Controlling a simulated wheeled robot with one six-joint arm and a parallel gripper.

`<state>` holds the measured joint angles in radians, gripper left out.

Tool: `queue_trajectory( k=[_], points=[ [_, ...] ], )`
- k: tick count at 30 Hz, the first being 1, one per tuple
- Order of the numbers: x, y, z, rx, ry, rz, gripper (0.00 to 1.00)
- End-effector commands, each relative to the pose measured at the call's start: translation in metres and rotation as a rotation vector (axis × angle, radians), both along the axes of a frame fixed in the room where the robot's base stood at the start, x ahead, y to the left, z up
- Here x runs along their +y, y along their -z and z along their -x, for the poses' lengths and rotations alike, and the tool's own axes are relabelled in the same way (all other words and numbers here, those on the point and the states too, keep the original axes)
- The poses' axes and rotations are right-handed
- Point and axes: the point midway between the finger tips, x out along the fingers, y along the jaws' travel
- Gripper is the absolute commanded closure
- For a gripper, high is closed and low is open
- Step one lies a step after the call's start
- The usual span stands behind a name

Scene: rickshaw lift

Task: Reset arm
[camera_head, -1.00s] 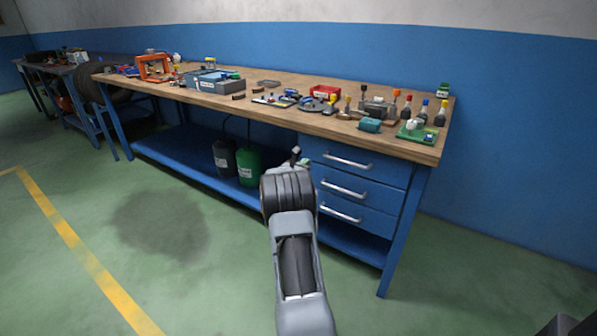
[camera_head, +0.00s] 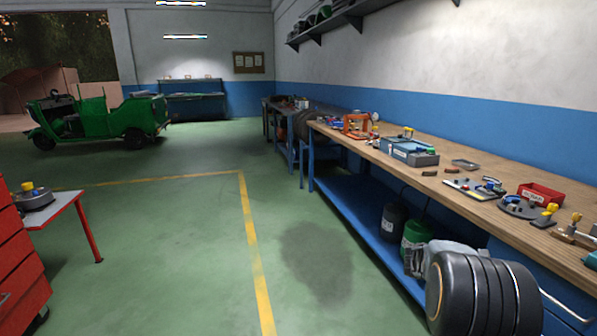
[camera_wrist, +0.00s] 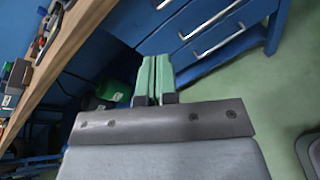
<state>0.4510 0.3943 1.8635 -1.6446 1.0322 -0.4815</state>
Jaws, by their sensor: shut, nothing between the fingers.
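My gripper (camera_wrist: 153,78) shows in the wrist view with its two green-tipped fingers side by side, shut and empty. It is in front of the workbench's blue drawers (camera_wrist: 205,30), below the wooden top (camera_wrist: 72,40), and touches nothing that I can see. In the head view my arm (camera_head: 480,290) is folded at the lower right, near the bench front. The fingers are hidden there.
The workbench (camera_head: 440,165) runs along the right wall, with a grey box (camera_head: 408,152) and a red bin (camera_head: 540,193) on top. Dark and green canisters (camera_head: 415,235) stand on its lower shelf. A green rickshaw (camera_head: 100,120) is far left; a red cabinet (camera_head: 18,250) is near left. The middle floor is clear.

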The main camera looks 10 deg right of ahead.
Motion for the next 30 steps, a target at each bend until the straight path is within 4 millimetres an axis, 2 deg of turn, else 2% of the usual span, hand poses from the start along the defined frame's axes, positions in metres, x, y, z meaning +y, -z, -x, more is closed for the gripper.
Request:
queue_trajectory(
  k=[1, 3, 9, 12, 15, 18, 21, 25, 30],
  points=[
    [0.030, -0.050, 0.010, -0.111, 0.037, -0.082, 1.00],
    [0.072, -0.078, 0.029, -0.266, 0.113, -0.225, 1.00],
    [0.193, -0.138, 0.079, -0.638, 0.341, -0.652, 1.00],
    [0.247, -0.160, 0.102, -0.767, 0.458, -0.853, 1.00],
    [0.291, -0.177, 0.121, -0.854, 0.566, -1.025, 1.00],
    [0.324, -0.190, 0.136, -0.906, 0.658, -1.159, 1.00],
    [0.345, -0.198, 0.146, -0.933, 0.727, -1.252, 1.00],
    [0.360, -0.202, 0.153, -0.947, 0.779, -1.315, 1.00],
    [0.364, -0.202, 0.155, -0.951, 0.795, -1.334, 1.00]
  ],
)
